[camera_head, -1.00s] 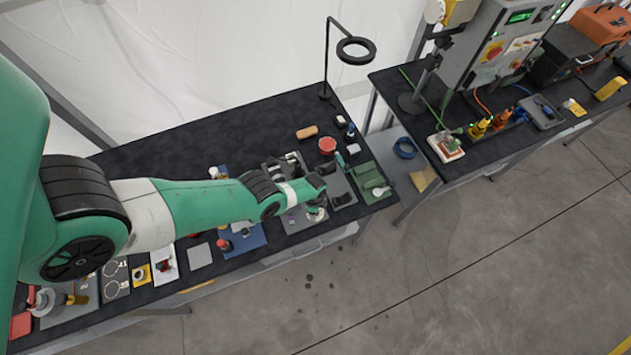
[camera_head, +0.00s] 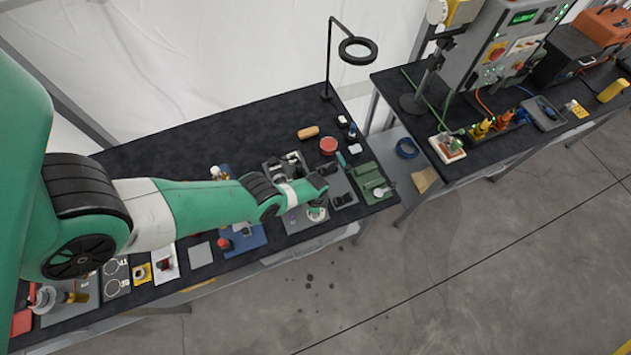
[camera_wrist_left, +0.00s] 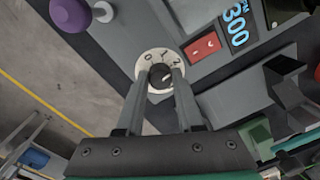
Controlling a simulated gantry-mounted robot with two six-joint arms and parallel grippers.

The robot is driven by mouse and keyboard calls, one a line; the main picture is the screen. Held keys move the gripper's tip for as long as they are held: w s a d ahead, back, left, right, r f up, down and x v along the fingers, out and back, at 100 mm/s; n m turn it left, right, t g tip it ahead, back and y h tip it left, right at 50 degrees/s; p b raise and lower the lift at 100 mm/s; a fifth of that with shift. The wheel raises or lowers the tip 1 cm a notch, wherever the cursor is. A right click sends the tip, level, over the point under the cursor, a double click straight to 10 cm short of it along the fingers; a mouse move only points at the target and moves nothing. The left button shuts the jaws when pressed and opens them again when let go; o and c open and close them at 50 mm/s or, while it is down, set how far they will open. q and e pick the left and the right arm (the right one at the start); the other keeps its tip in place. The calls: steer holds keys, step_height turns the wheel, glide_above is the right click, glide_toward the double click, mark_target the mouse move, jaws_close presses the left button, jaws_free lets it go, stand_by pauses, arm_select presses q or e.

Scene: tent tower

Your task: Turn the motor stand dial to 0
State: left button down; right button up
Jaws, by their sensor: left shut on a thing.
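The motor stand dial (camera_wrist_left: 147,62) is a white disc with the figures 0, 1 and 2 on its rim, and a dark knob (camera_wrist_left: 160,76) at its middle. My left gripper (camera_wrist_left: 162,80) is shut on the knob, one finger on each side. The fingers hide part of the dial, and I cannot tell clearly which figure the knob's mark faces. In the head view the dial (camera_head: 317,215) shows as a small white disc near the bench's front edge, just below the end of my left arm. My right gripper is not in view.
Beside the dial are a red switch (camera_wrist_left: 203,46), a blue display (camera_wrist_left: 236,25) reading 300, and a purple knob (camera_wrist_left: 70,14). A red round container (camera_head: 328,146) and a green tray (camera_head: 367,174) stand nearby. The bench's back left is clear.

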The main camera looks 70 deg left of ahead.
arm_select(q)
steer(key=n, duration=0.8)
steer(key=shift+n+b, duration=0.3)
steer(key=shift+b, duration=0.1)
steer(key=n, duration=0.4)
steer(key=shift+w+n, duration=0.1)
steer(key=shift+n, duration=0.2)
steer(key=shift+n+g, duration=0.3)
steer(key=shift+n, duration=1.6)
steer(key=c, duration=0.5)
jaws_free()
steer(key=shift+c, duration=0.2)
